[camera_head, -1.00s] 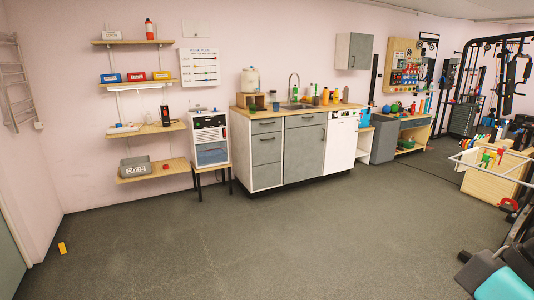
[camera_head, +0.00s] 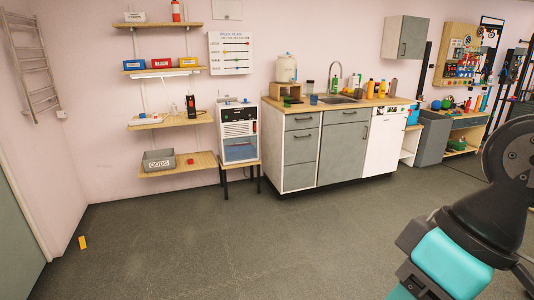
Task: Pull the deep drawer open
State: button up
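The grey and white kitchen cabinet (camera_head: 318,165) stands against the back wall. Its left column has a shallow top drawer front (camera_head: 302,121) and a taller grey front (camera_head: 301,147) below it, each with a dark handle. A further grey front (camera_head: 298,177) lies at the bottom of that column. All these fronts look closed and flush. Which one is the deep drawer is not marked. My arm, black and teal, fills the lower right, well apart from the cabinet. My gripper's fingers are not in view.
The floor (camera_head: 230,245) before the cabinet is clear. A small yellow object (camera_head: 82,242) lies on it at the left. A white appliance (camera_head: 239,131) on a low stand is just left of the cabinet. A white dishwasher-like front (camera_head: 384,143) adjoins its right side.

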aim_at(300, 145)
jog(key=u, duration=0.35)
jog(key=i, duration=2.05)
jog(key=z, duration=0.15)
jog(key=i, duration=1.95)
jog(key=z, duration=0.6)
jog(key=i, duration=0.5)
jog(key=z, duration=0.15)
